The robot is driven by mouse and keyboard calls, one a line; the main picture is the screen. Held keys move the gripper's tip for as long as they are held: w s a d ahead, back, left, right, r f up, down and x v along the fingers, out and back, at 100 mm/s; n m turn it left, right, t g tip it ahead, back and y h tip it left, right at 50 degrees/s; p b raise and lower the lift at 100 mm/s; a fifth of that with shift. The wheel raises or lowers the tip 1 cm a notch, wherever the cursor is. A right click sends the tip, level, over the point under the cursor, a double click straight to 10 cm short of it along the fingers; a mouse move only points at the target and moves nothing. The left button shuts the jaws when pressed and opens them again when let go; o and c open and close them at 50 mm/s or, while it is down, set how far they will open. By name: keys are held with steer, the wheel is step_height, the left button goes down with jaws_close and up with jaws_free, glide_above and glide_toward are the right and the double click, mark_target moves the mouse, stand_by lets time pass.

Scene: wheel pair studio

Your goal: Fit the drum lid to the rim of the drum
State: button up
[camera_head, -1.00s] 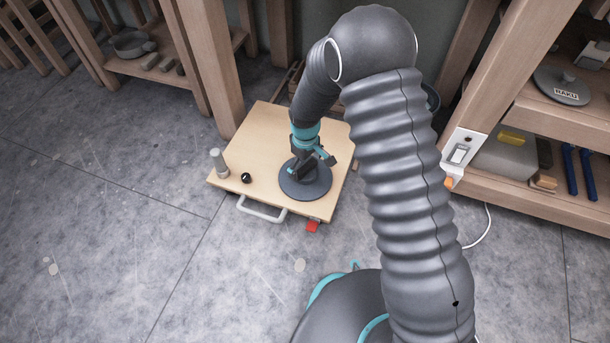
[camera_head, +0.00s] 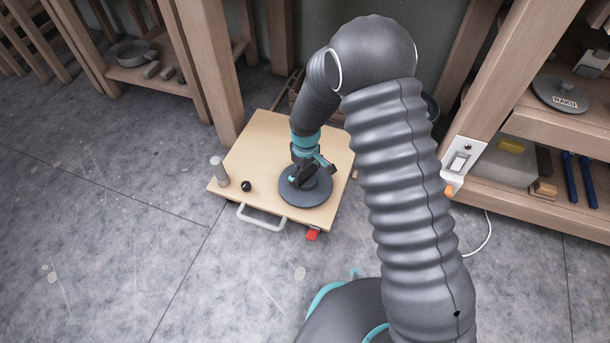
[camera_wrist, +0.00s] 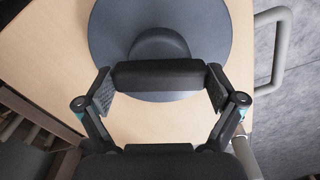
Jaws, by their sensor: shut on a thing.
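The drum lid, a round dark grey disc (camera_head: 292,197), is on or just above a low pale wooden platform (camera_head: 250,155); I cannot tell whether it touches. In the wrist view, the disc (camera_wrist: 110,40) has a round central boss and a black crossbar (camera_wrist: 160,74). My gripper (camera_wrist: 160,85) is shut on this bar, with one finger pad at each end. In the head view, my gripper (camera_head: 305,172) points down over the lid's middle and hides part of it. I cannot make out the drum; a dark curved edge (camera_head: 432,106) shows behind my arm.
Wooden shelves stand left and right; another grey lid marked RAKU (camera_head: 560,94) lies on the right shelf.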

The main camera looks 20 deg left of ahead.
mark_target(305, 172)
step_height(305, 172, up, 4)
steer(key=shift+f+p, duration=0.2)
steer(key=shift+p, duration=0.1)
steer(key=s+d+r+p, duration=0.1)
steer(key=d+r, duration=0.5)
steer(key=d, duration=0.5)
steer(key=shift+s+d+r, duration=0.15)
steer(key=shift+d, duration=0.15)
